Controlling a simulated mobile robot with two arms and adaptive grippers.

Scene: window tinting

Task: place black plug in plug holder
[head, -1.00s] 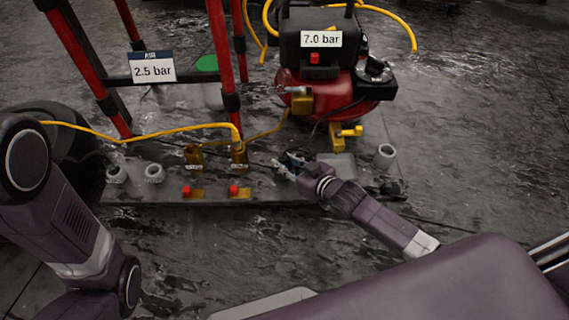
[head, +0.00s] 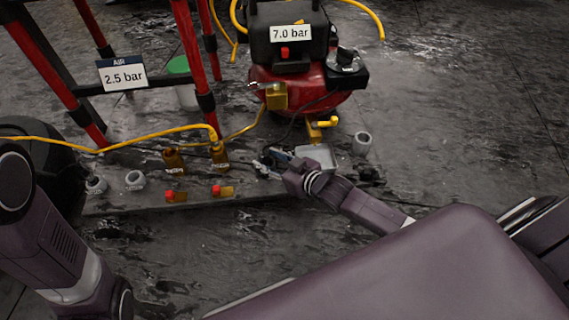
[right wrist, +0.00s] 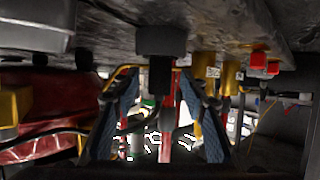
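In the right wrist view, a black plug-like piece (right wrist: 160,72) with a wide end and a narrower stem shows between my right gripper's fingers (right wrist: 162,125). Gaps show on both sides of the stem, so the fingers look open. Its wide end is against the grey surface along the top of that view. In the head view, my right gripper (head: 272,162) is low over the board (head: 240,199), right of the brass fittings. A dark piece at its tips is too small to make out. I cannot tell which thing is the plug holder. My left gripper is out of view.
Grey rings (head: 135,180) stand on the board's left; another grey ring (head: 362,143) is at right. Brass fittings (head: 219,158) and red-topped valves (head: 222,190) are left of my right gripper. A red compressor (head: 300,90) and red frame (head: 190,50) stand behind. Open floor lies right.

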